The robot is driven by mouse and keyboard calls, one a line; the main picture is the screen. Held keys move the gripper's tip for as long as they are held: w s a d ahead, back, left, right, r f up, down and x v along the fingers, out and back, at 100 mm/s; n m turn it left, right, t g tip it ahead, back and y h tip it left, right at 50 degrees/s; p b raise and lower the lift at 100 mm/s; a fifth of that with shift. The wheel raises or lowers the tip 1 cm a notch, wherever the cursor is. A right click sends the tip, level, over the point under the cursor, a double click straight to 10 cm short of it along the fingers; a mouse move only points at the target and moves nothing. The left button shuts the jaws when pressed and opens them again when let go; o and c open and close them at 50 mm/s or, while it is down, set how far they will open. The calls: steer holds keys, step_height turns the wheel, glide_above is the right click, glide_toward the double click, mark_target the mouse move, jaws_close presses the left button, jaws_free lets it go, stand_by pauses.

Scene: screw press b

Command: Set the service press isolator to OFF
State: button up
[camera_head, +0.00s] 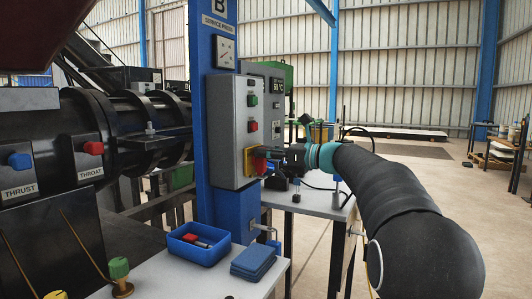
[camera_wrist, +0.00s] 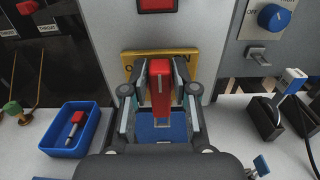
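The service press isolator is a red handle (camera_wrist: 160,78) on a yellow plate (camera_wrist: 131,61), low on the front of a grey control box (camera_head: 247,100). In the head view the yellow plate and red handle (camera_head: 257,163) are partly hidden by my gripper (camera_head: 268,160). In the wrist view my gripper (camera_wrist: 160,88) has one finger on each side of the handle, close to it. I cannot tell whether the pads touch it. The handle stands upright in the wrist view. Most of the plate's lettering is covered; an N shows at its right.
Above the isolator are a red button (camera_head: 252,126) and a green button (camera_head: 252,101). A blue tray (camera_head: 198,243) with a red-handled tool and a blue block (camera_head: 253,263) lie on the bench below. A second box with a blue knob (camera_wrist: 277,17) is at the right.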

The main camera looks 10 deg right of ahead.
mark_target(250, 162)
jaws_close()
steer(key=shift+n, duration=0.3)
steer(key=n, duration=0.1)
steer(key=n+b, duration=0.2)
steer(key=shift+s+a+f+n, duration=0.2)
steer(key=shift+s+a+n, duration=0.1)
steer(key=shift+s, duration=0.1)
steer(key=n+b, duration=0.2)
steer(key=n, duration=0.1)
steer(key=n+b, duration=0.1)
steer(key=shift+s+a+f+n+b, duration=0.2)
steer(key=shift+s+f+n+b, duration=0.1)
steer(key=shift+s+f+b, duration=0.1)
steer(key=n+b, duration=0.1)
steer(key=n, duration=0.1)
steer(key=n+b, duration=0.2)
steer(key=shift+s+a+f+n+b, duration=0.2)
steer(key=shift+f+n+b, duration=0.1)
steer(key=shift+f, duration=0.1)
steer(key=shift+s+f+n+b, duration=0.1)
steer(key=shift+f+n+b, duration=0.1)
steer(key=shift+n+b, duration=0.8)
steer(key=shift+f+n+b, duration=0.15)
steer(key=shift+n+b, duration=0.5)
steer(key=shift+n, duration=0.55)
